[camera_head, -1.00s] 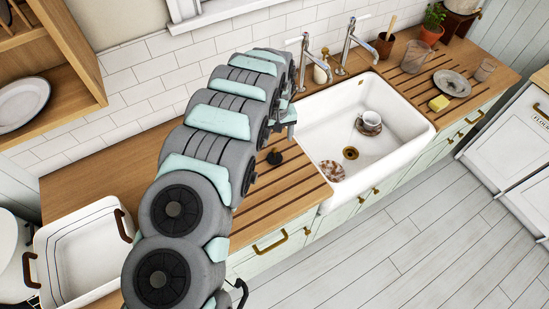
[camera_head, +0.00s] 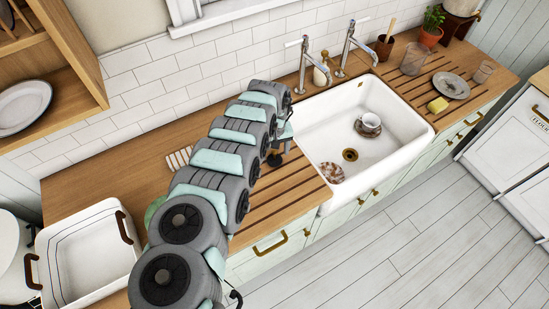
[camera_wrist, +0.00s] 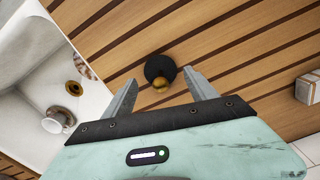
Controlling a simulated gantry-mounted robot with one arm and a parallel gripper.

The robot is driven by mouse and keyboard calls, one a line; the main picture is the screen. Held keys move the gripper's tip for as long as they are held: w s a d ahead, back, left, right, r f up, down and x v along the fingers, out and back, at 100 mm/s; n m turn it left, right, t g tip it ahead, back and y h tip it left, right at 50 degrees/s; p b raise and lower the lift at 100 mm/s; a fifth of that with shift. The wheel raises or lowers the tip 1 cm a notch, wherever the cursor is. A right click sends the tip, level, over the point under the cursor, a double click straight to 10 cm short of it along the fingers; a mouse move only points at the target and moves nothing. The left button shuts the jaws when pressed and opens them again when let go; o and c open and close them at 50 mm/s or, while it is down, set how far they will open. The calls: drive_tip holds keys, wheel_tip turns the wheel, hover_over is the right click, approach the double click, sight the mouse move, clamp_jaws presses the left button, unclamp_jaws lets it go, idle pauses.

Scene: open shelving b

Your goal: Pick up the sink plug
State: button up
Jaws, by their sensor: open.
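The sink plug (camera_wrist: 160,71) is a round black disc with a brass knob, lying on the grooved wooden drainboard left of the sink. In the wrist view it sits between and just beyond my gripper's (camera_wrist: 162,92) two fingertips, apart from both. The fingers are spread with nothing between them. In the head view the plug (camera_head: 275,159) is a small dark shape, partly hidden by my gripper (camera_head: 283,145), which is above it.
The white sink (camera_head: 330,115) lies right of the drainboard, holding a cup and saucer (camera_head: 368,125) and a patterned plate (camera_head: 331,172). Two taps (camera_head: 303,62) stand behind. A white tub (camera_head: 85,255) is at left. A small ribbed block (camera_wrist: 309,88) lies on the counter.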

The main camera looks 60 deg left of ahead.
sight(274, 159)
wheel_tip(274, 159, down, 3)
drive_tip(key=shift+r+b, duration=0.1)
drive_tip(key=shift+b, duration=0.4)
drive_tip(key=shift+f, duration=0.45)
clamp_jaws()
